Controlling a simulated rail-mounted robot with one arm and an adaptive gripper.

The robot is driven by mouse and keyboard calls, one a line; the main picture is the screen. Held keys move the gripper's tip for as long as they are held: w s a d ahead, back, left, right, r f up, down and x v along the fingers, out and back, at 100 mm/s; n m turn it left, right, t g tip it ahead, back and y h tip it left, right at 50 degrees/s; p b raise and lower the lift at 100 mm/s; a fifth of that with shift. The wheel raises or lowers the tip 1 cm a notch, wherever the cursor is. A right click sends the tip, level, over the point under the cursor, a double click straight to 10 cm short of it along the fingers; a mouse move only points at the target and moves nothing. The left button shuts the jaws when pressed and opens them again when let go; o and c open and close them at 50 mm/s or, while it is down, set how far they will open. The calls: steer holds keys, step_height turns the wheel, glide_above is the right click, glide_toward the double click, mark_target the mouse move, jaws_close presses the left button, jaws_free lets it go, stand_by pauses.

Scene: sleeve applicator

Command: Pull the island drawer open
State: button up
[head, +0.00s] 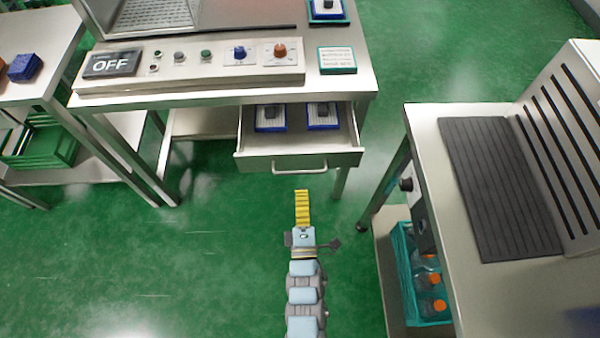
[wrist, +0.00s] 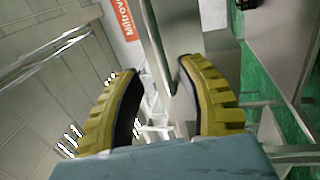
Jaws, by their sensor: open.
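The island drawer (head: 297,161) is pulled out from under the steel island's top, its inside showing. Its bar handle (head: 300,172) is on the front panel. Two blue-and-white items with dark tops (head: 270,118) lie in the drawer. My gripper (head: 302,194) is in front of the drawer, just below the handle in the head view, with a small gap in the picture. The wrist view shows its two yellow fingers apart (wrist: 160,72), with nothing held. A grey metal edge shows beyond them; whether the handle lies between the fingertips is unclear.
The island top (head: 220,90) carries a control panel with an OFF display (head: 109,63). At right stands a steel table with a black ribbed mat (head: 497,185) and a teal crate of bottles (head: 408,268) below. The green floor (head: 190,260) left of my arm is clear.

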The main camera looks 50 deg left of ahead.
mark_target(300, 172)
steer(key=shift+b+x, duration=0.8)
steer(key=shift+x, duration=2.45)
jaws_close()
